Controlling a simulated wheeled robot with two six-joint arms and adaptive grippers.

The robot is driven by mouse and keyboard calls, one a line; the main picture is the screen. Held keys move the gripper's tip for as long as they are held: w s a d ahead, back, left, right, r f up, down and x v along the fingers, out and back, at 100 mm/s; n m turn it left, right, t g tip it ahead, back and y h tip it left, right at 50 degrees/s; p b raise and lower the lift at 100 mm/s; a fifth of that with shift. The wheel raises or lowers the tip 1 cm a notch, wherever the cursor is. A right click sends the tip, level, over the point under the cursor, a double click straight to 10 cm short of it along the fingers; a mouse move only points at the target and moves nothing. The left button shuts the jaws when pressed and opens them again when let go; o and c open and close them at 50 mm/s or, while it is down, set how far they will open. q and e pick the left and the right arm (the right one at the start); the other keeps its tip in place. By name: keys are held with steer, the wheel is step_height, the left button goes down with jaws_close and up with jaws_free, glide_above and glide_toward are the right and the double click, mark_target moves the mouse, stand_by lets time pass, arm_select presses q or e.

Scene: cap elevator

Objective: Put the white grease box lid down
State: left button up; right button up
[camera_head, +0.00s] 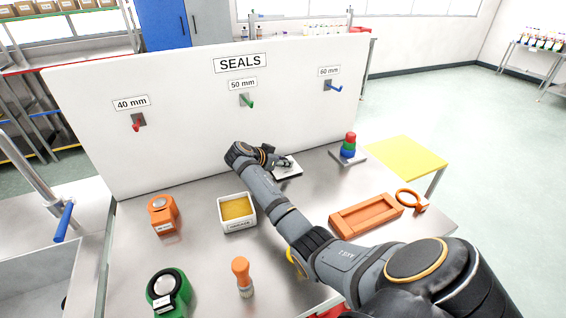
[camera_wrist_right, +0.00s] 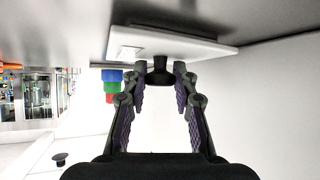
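The white grease box lid (camera_head: 290,172) is a flat white plate at the back of the table, right of the open grease box. In the right wrist view the lid (camera_wrist_right: 195,46) shows with a black knob (camera_wrist_right: 160,72) on it. My right gripper (camera_head: 284,163) is at the lid, its fingertips (camera_wrist_right: 162,70) on both sides of the knob and appearing to touch it. The lid is at or very near the tabletop; I cannot tell whether it touches. The white grease box (camera_head: 238,226) stands uncovered, filled with yellow grease. My left gripper is not in view.
A white SEALS panel (camera_head: 200,100) with hooks rises behind the table. Coloured stacked rings (camera_head: 349,146) stand right of the lid.

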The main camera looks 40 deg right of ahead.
steer(key=o, duration=0.3)
steer(key=shift+r, duration=0.1)
steer(key=shift+a+r, duration=0.2)
steer(key=b+v, duration=0.1)
steer(key=v, duration=1)
steer(key=shift+a+r, duration=0.2)
steer(key=shift+r, duration=0.05)
